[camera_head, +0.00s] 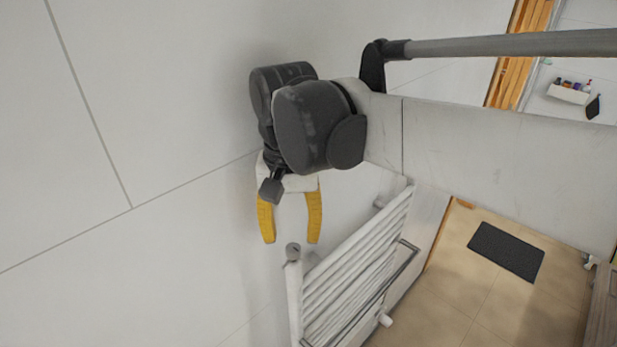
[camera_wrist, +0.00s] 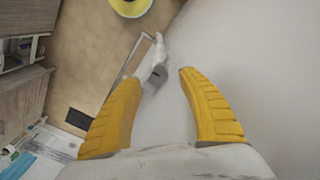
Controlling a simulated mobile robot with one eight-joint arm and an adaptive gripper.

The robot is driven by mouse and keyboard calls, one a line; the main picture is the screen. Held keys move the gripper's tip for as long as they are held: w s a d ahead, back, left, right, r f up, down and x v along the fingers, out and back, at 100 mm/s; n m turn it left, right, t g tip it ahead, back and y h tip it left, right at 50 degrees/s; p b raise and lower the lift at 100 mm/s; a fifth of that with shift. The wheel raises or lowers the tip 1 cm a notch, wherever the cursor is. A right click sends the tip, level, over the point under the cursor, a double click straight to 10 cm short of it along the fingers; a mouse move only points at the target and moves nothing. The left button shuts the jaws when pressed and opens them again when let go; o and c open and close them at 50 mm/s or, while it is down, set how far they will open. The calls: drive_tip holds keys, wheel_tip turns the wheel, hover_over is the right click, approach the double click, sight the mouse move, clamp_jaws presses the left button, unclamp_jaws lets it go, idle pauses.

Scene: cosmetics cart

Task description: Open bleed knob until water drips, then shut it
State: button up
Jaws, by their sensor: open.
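The bleed knob (camera_head: 293,249) is a small grey round cap at the top of the white towel radiator (camera_head: 295,300), close to the wall. My gripper (camera_head: 291,238) has two yellow fingers pointing down. In the head view the fingers are open and apart, with the knob just below the gap between their tips. In the wrist view the gripper (camera_wrist: 161,78) is also open. A small grey part, seemingly the knob (camera_wrist: 154,85), shows beyond the gap, near the left finger's tip. No contact with the knob is visible, and no water is visible.
The tiled wall (camera_head: 120,240) lies beside my gripper. A dark mat (camera_head: 506,251) lies on the tan floor at right. A chrome towel rail (camera_head: 375,290) is on the radiator's front. In the wrist view, a yellow round object (camera_wrist: 131,6) is at the top and wooden furniture (camera_wrist: 22,95) at left.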

sight(293, 247)
drive_tip(key=shift+w+f, duration=0.15)
drive_tip(key=shift+f, duration=1.15)
drive_tip(key=shift+w+f, duration=0.1)
drive_tip(key=shift+f, duration=1.2)
drive_tip(key=shift+c, duration=0.2)
clamp_jaws()
drive_tip(key=shift+n, duration=0.3)
drive_tip(key=n+b, duration=0.2)
drive_tip(key=n, duration=0.3)
drive_tip(key=shift+n, duration=0.3)
drive_tip(key=n+b, duration=0.1)
drive_tip(key=n, duration=0.4)
drive_tip(key=shift+n+b, duration=0.4)
